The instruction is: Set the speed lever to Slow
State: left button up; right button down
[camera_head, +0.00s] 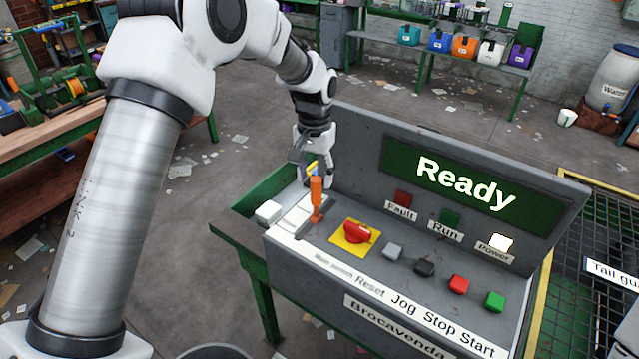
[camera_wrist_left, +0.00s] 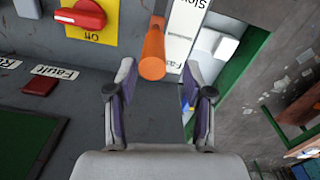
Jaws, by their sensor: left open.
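The speed lever (camera_head: 316,197) is an orange handle standing up from the grey console, left of the red main switch. In the left wrist view the lever (camera_wrist_left: 152,52) points toward my gripper, beside a white strip (camera_wrist_left: 183,30) partly reading "Slow" at the top and "Fa" lower down. Which mark the lever stands at I cannot tell. My left gripper (camera_head: 314,167) is just behind the lever in the head view. In the wrist view its fingers (camera_wrist_left: 158,80) are open, with the lever's end showing between the tips; contact is not clear. My right gripper is not seen.
The red main switch (camera_head: 357,232) on its yellow plate is close to the lever. Jog, stop and start buttons (camera_head: 459,284) line the console front. The upright panel (camera_head: 451,180) reads "Ready" and rises behind. A white block (camera_head: 268,212) sits at the console's left.

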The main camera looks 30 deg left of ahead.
aim_at(315, 194)
pick_arm(q)
jog(key=f, duration=0.1)
jog(key=f+p, duration=0.1)
jog(key=f, duration=0.1)
jog(key=d+f, duration=0.1)
jog(key=f, duration=0.1)
jog(key=shift+s+p, duration=0.3)
jog(key=shift+p, duration=0.1)
jog(key=shift+w+a+f, duration=0.1)
jog(key=shift+w+f, duration=0.05)
jog(key=shift+f, duration=0.05)
jog(key=shift+a, duration=0.1)
jog(key=shift+c, duration=0.7)
jog(key=shift+s+r, duration=0.25)
jog(key=shift+s, duration=0.15)
jog(key=c, duration=0.6)
jog(key=shift+s+r, duration=0.1)
jog(key=shift+s, duration=0.05)
grip_shut()
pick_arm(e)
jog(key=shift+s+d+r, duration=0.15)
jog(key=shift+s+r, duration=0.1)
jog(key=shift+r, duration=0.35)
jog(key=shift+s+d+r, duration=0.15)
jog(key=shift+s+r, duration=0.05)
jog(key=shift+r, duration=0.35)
